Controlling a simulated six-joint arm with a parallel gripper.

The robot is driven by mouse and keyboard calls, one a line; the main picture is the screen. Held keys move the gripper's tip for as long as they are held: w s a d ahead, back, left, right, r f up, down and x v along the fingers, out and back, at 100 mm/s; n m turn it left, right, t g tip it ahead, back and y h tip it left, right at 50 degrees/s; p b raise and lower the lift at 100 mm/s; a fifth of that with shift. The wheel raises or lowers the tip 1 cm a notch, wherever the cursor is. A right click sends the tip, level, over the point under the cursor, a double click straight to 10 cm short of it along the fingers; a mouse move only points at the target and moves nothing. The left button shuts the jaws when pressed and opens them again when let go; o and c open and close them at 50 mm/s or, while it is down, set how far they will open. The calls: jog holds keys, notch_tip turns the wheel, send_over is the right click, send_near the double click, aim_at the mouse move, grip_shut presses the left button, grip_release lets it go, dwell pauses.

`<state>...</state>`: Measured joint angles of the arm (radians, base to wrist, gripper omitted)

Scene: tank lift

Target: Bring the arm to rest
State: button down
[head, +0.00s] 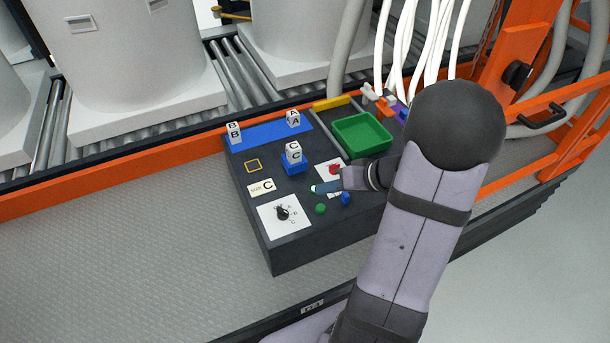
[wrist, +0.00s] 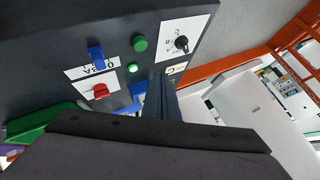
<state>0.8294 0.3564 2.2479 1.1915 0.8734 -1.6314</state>
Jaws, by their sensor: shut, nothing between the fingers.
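My gripper (head: 330,187) is shut and empty, low over the dark control box (head: 300,252). Its tip is beside a small lit button (wrist: 132,68); I cannot tell whether they touch. My arm reaches in from the lower right of the head view and hides the box's right side. In the wrist view my gripper (wrist: 166,92) shows as a dark, narrow shape in front of the panel.
The box carries block C (head: 293,154), block B (head: 234,132), block A (head: 293,119), a green tray (head: 362,134), a black selector knob (head: 283,212), a green button (head: 320,209), a blue lever (wrist: 96,57) and a red knob (wrist: 100,92). White tanks (head: 130,60) stand behind.

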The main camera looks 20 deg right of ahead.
jog(key=s+a+f+m+g+h, duration=0.1)
jog(key=s+a+f+m+g, duration=0.2)
jog(key=s, duration=0.6)
jog(key=s+f+m+g+h, duration=0.2)
jog(key=s+m+g, duration=0.3)
jog(key=s, duration=0.4)
jog(key=w+a+r+n+h, duration=0.1)
jog(key=w+a+r+n, duration=0.1)
jog(key=a+n, duration=0.3)
jog(key=w+a+r+n+h, duration=0.1)
jog(key=w+a+r+n, duration=0.15)
jog(key=a+n, duration=0.25)
notch_tip(320, 180, up, 21)
jog(key=p, duration=2.1)
jog(key=shift+s+r+t, duration=0.2)
jog(key=shift+s+t, duration=0.1)
jog(key=shift+s, duration=0.1)
jog(key=shift+a, duration=0.1)
